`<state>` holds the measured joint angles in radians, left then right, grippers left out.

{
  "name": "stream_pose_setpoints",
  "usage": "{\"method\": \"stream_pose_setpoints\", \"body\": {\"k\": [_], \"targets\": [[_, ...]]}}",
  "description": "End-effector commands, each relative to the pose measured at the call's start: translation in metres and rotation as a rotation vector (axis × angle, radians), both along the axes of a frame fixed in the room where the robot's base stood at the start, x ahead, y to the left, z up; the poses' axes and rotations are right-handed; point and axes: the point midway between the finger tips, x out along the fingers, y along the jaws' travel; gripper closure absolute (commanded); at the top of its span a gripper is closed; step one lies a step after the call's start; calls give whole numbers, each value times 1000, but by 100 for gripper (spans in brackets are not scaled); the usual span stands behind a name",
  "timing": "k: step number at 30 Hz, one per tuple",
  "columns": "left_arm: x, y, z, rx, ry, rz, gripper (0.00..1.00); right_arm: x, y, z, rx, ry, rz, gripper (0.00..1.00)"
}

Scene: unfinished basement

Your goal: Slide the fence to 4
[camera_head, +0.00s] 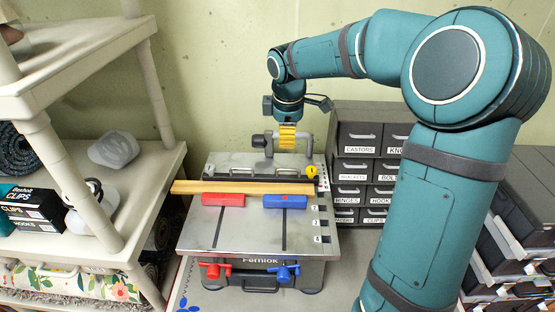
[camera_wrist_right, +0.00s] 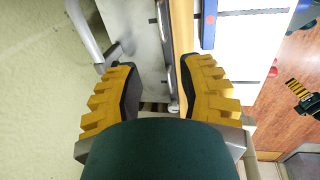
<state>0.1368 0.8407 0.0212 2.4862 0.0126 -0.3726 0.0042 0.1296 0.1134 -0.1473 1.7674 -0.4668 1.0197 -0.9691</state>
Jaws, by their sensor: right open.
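The bench tool (camera_head: 205,240) has a grey metal top with two dark slots and small number tags along its right edge, too small to read. A thin dark rail with a handle, perhaps the fence (camera_head: 240,186), lies across it behind a wooden board (camera_head: 190,187). A yellow knob (camera_head: 312,171) is at its right end. My right gripper (camera_head: 287,142) is above the rear edge, fingers down. In the wrist view my right gripper (camera_wrist_right: 157,78) is open and empty, with the rail and board (camera_wrist_right: 182,40) beyond its fingers. A yellow-and-black piece (camera_wrist_right: 300,93), likely my left gripper, shows at the right.
A red block (camera_head: 223,200) and a blue block (camera_head: 285,202) sit against the board's front. Red (camera_head: 215,270) and blue (camera_head: 282,273) clamp knobs are on the tool's front. Labelled drawers (camera_head: 362,150) stand right. A white shelf (camera_head: 75,240) with boxes stands left; a wall is behind.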

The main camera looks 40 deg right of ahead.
Motion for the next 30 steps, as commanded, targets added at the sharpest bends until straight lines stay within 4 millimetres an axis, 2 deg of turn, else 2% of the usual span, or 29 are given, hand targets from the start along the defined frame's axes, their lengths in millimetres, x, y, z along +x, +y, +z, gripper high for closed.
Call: {"method": "stream_pose_setpoints", "body": {"k": [5,18,24,30], "targets": [[0,0,-3,1,0,0,35,3,-2,-23,2,5,0,61],[0,-1,-14,3,1,0,35,15,-12,-105,2,5,0,61],[0,-1,-16,3,1,0,35,19,-15,-127,2,2,-1,61],[0,-1,-16,3,1,0,35,20,-17,-134,2,0,-1,61]]}}
